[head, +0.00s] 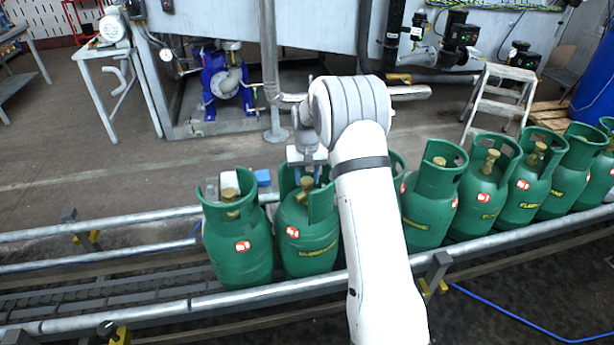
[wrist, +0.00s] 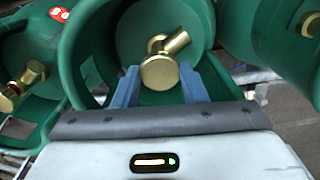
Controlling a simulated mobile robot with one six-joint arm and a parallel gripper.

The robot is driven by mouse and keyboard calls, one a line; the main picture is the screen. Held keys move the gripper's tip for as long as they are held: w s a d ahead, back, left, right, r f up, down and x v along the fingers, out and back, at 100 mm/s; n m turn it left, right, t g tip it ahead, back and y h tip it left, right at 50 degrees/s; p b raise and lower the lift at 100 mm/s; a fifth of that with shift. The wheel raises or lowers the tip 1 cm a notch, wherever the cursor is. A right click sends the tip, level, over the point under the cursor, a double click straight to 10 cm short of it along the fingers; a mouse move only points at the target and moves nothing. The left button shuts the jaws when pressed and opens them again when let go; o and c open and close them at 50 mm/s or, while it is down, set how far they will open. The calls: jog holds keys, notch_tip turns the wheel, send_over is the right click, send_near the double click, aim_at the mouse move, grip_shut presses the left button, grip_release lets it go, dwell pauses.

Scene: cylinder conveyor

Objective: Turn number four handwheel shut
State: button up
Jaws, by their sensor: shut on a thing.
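Green gas cylinders stand upright in a row on the conveyor, each with a brass valve inside an open collar. My gripper (head: 306,170) reaches down into the collar of the second cylinder from the left (head: 308,240). In the wrist view its two blue fingers sit either side of the round brass handwheel (wrist: 160,73) and are shut on it. The brass valve body (wrist: 178,42) extends behind the wheel. In the head view the gripper partly covers this valve (head: 304,190). No number is readable on the cylinders, so I cannot tell which is number four.
The leftmost cylinder (head: 238,240) stands close beside the held one. My arm hides most of the third cylinder (head: 397,165). Several more stand to the right. Conveyor rails (head: 170,309) run along front and back. A step stool (head: 500,100) and a blue pump (head: 225,80) stand behind.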

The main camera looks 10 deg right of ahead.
aim_at(307, 180)
jog(key=m, duration=0.3)
jog(key=shift+m, duration=2.2)
jog(key=o, duration=1)
jog(key=shift+c, duration=0.2)
notch_tip(307, 180, up, 7)
jog(key=shift+f, duration=0.1)
jog(key=shift+r, duration=0.5)
